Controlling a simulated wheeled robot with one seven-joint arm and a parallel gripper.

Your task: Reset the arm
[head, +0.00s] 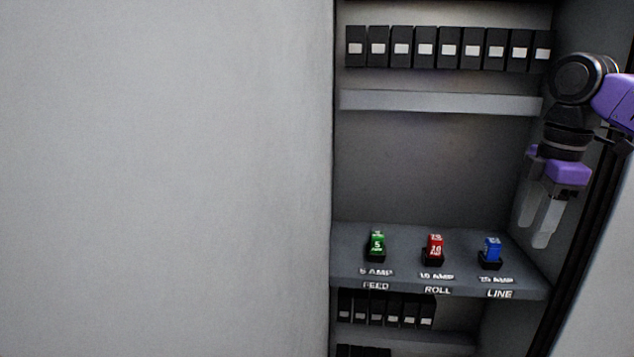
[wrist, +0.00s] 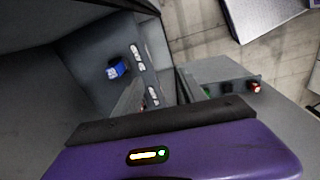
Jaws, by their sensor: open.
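My gripper (head: 536,220) hangs at the right of the cabinet in the head view, fingers pointing down, open and empty. It is above and to the right of the blue fuse (head: 492,247), apart from it. The blue fuse sits in its black holder on the shelf (head: 348,241) over the label LINE. A red fuse (head: 435,244) sits over ROLL and a green fuse (head: 377,242) over FEED. In the wrist view, the blue fuse (wrist: 116,69) shows beyond a grey finger (wrist: 130,100). The gripper's purple body fills the bottom of that view.
A row of black modules (head: 450,48) stands on the upper level above a grey ledge (head: 440,102). More black modules (head: 388,307) sit below the fuse shelf. A large grey panel (head: 165,180) fills the left. A grey unit with a red button (wrist: 255,88) shows in the wrist view.

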